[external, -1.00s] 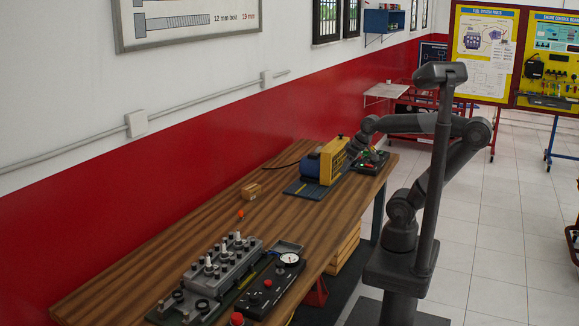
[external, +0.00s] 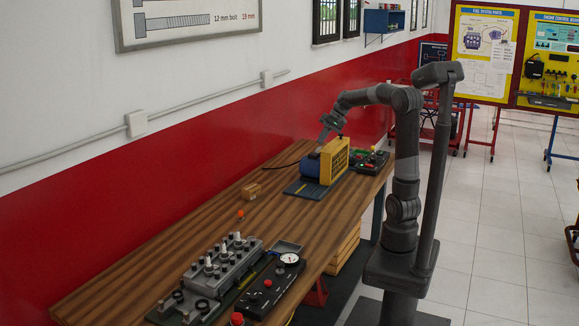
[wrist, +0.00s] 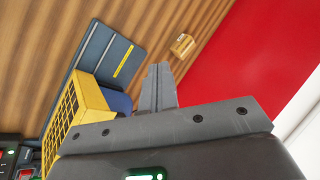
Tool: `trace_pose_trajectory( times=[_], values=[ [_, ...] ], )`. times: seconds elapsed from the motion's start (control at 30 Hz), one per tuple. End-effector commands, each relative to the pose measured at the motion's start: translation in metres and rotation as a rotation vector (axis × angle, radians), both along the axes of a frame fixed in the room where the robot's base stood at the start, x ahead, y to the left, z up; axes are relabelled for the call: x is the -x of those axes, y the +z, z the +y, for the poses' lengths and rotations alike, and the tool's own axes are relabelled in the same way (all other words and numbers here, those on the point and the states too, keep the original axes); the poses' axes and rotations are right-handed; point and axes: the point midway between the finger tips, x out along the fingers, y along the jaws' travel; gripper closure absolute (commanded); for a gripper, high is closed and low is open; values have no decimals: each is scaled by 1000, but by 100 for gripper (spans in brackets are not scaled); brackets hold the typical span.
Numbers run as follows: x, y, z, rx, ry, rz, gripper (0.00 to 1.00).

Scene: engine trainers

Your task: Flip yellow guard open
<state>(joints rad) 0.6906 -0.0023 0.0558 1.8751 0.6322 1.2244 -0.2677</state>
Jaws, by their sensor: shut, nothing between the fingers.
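The yellow guard (external: 334,161) is an upright, box-like piece with a slotted face. It stands against a blue unit (external: 311,167) on a dark base plate at the far part of the bench. In the wrist view the guard (wrist: 78,110) is at the left, with the blue unit (wrist: 117,102) partly hidden behind my gripper. My gripper (external: 321,146) is shut and empty, pointing down, above and just behind the blue unit. Its closed fingers (wrist: 158,72) show at the centre of the wrist view, and I see no clear contact with the guard.
A panel with red and green parts (external: 369,160) sits right of the guard. A small cardboard box (external: 251,191) lies on the wooden bench (external: 180,227). A grey engine block (external: 222,264) and gauge panel (external: 270,284) fill the near end. The red wall (external: 200,157) runs close behind.

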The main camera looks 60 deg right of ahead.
Motion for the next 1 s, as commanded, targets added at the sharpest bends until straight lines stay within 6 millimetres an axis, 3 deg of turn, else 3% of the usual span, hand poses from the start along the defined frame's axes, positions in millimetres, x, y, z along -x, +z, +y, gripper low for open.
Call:
trace_pose_trajectory(
  times=[0.03,0.23,0.53,0.77,1.0],
  values=[
    [-6,-2,-19,-33,-26,-7,100],
    [-24,-6,-90,-157,-106,-68,100],
    [-24,-19,-210,-322,-229,-209,100],
    [4,-35,-307,-423,-324,-358,100],
    [56,-55,-402,-492,-418,-535,100]
  ],
)
